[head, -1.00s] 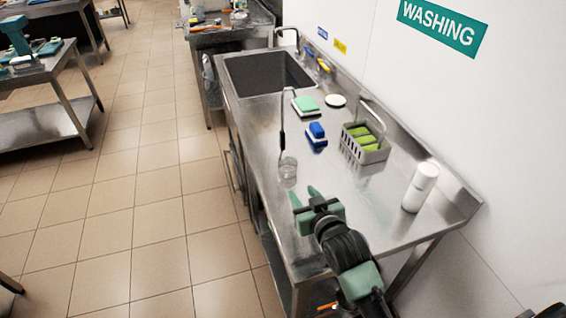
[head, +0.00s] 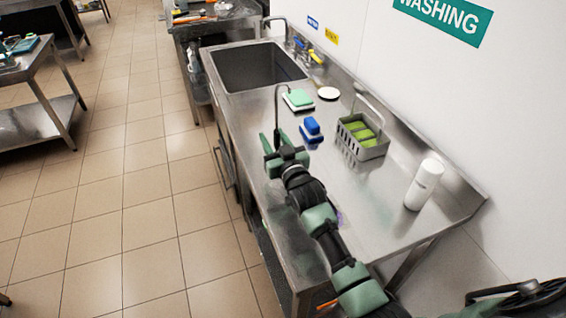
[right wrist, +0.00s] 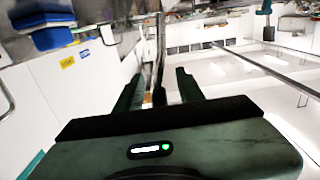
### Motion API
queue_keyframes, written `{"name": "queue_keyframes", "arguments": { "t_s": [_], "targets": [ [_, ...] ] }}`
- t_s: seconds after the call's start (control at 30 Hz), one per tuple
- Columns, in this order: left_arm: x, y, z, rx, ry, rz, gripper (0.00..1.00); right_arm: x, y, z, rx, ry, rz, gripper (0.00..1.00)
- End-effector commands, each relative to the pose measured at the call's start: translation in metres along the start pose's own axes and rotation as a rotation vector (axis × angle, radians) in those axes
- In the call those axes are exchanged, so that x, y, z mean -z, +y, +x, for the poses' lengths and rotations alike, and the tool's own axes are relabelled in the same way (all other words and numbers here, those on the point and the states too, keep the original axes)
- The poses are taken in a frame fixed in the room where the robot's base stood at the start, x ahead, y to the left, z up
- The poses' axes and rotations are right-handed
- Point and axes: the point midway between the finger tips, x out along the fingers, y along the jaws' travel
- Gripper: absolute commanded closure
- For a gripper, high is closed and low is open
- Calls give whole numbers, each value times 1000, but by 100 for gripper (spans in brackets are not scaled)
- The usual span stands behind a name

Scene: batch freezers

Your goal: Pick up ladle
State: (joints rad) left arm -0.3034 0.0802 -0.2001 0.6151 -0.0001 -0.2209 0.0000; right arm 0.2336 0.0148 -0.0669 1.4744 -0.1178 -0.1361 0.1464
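The ladle (head: 277,104) is on the steel counter near the sink. Its thin, hooked handle rises upright in the head view, and its bowl is hidden behind my right gripper. My right gripper (head: 273,143) is at the ladle's handle with its fingers apart. In the right wrist view, the two dark green fingers of this gripper (right wrist: 158,88) stand open, with the ladle's handle (right wrist: 159,50) between them. I cannot tell whether either finger touches it. My left gripper is not in view.
Right of the ladle are a blue sponge (head: 312,127), a green-and-white sponge (head: 298,97), a grey basket (head: 352,146) with green sponges and a white bottle (head: 424,185). The sink (head: 255,68) lies behind. A wall borders the counter's right side.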

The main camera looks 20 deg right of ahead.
Motion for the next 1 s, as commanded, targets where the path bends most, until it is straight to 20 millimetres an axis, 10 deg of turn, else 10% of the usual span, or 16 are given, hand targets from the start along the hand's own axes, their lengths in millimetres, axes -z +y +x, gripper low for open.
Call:
{"name": "queue_keyframes", "arguments": {
  "t_s": [0.27,0.43,1.0],
  "targets": [
    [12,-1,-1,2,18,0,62,-1,0,4,0,-1,0,62],
    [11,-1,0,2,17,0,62,-1,0,4,0,-1,0,100],
    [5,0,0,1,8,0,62,-1,0,3,0,-2,0,100]
  ]
}}
